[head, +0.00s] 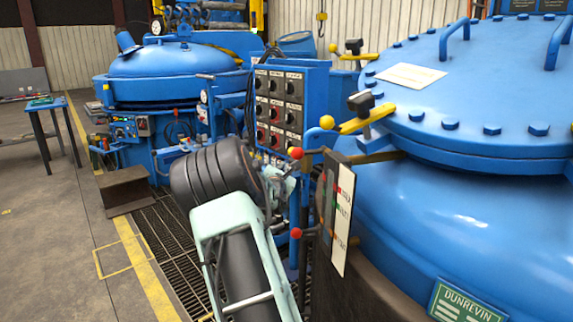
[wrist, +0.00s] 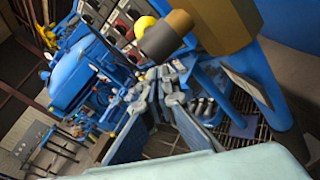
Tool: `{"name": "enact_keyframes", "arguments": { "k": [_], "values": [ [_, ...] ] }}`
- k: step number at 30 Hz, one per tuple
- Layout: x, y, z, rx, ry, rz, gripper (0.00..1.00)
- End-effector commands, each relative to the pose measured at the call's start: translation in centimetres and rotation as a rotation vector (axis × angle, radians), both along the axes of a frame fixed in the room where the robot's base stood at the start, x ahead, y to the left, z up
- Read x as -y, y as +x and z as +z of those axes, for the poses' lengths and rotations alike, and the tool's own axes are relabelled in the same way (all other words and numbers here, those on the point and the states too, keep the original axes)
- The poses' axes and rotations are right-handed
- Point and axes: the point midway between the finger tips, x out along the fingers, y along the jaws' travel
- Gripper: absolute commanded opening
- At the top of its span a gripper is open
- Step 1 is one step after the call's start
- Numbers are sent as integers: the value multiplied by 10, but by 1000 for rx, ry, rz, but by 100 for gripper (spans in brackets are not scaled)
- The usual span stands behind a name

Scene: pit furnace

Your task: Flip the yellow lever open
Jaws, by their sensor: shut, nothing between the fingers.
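A yellow lever (head: 368,118) sticks out at the left edge of the large blue lid on the right. It slopes slightly, with a black knob above it and a yellow ball (head: 327,122) by its left end. A second yellow bar (head: 350,56), also with a black knob, lies farther back. My gripper (head: 280,187) is left of and below the nearer lever, partly hidden behind my wrist, touching neither lever. In the wrist view its fingers (wrist: 160,82) are together and empty. A yellow ball (wrist: 145,22) with a brownish cylinder shows above them; I cannot tell which lever it belongs to.
The blue lidded furnace (head: 450,200) fills the right. A white label plate (head: 342,215) and red balls (head: 295,153) stand close to my gripper. A control panel (head: 278,105) is behind it. Grating and open floor (head: 50,230) lie left.

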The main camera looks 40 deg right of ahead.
Motion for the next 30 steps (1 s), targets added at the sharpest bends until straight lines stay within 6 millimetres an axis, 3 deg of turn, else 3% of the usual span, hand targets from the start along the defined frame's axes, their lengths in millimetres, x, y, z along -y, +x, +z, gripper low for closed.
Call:
{"name": "enact_keyframes", "arguments": {
  "k": [7,30],
  "values": [
    [13,-2,20,2,-1,-1,0],
    [13,-12,23,45,-31,1,0]
  ]
}}
